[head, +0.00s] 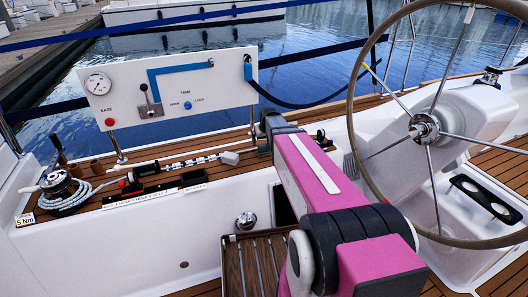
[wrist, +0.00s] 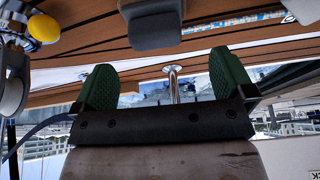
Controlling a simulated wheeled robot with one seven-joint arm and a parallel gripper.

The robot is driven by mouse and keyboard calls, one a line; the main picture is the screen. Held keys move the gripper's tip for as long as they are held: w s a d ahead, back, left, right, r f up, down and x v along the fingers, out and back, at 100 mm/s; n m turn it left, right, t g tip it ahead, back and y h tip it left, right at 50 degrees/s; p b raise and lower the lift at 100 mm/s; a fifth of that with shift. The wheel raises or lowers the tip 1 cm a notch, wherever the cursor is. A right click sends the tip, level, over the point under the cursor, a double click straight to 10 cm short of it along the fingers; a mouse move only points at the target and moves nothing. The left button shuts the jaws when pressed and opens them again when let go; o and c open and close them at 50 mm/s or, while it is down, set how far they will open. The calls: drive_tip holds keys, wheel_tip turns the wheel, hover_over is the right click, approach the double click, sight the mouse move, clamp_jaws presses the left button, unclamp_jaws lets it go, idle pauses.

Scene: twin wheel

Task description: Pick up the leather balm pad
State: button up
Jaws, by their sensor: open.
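I cannot pick out the leather balm pad for certain in either view. A dark grey, round-edged block (wrist: 154,24) shows at the top middle of the wrist view, against the wooden planks; I cannot tell whether it is the pad. My gripper (wrist: 164,70) is open, with green ridged fingers spread wide and nothing between them that I can see held. The block appears beyond the fingertips, apart from them. In the head view my pink arm reaches to the wooden ledge (head: 102,190), and its own links hide the gripper.
A white control panel (head: 215,100) stands behind the ledge. A rope-wound winch (head: 65,192) is at the left, a striped rod (head: 190,162) lies mid-ledge, and a steering wheel (head: 424,128) is at the right. A yellow ball (wrist: 43,28) shows in the wrist view.

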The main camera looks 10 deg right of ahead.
sight(264, 145)
drive_tip(key=x, duration=0.8)
drive_tip(key=shift+d, duration=0.25)
drive_tip(key=shift+r, duration=0.1)
drive_tip(key=c, duration=0.8)
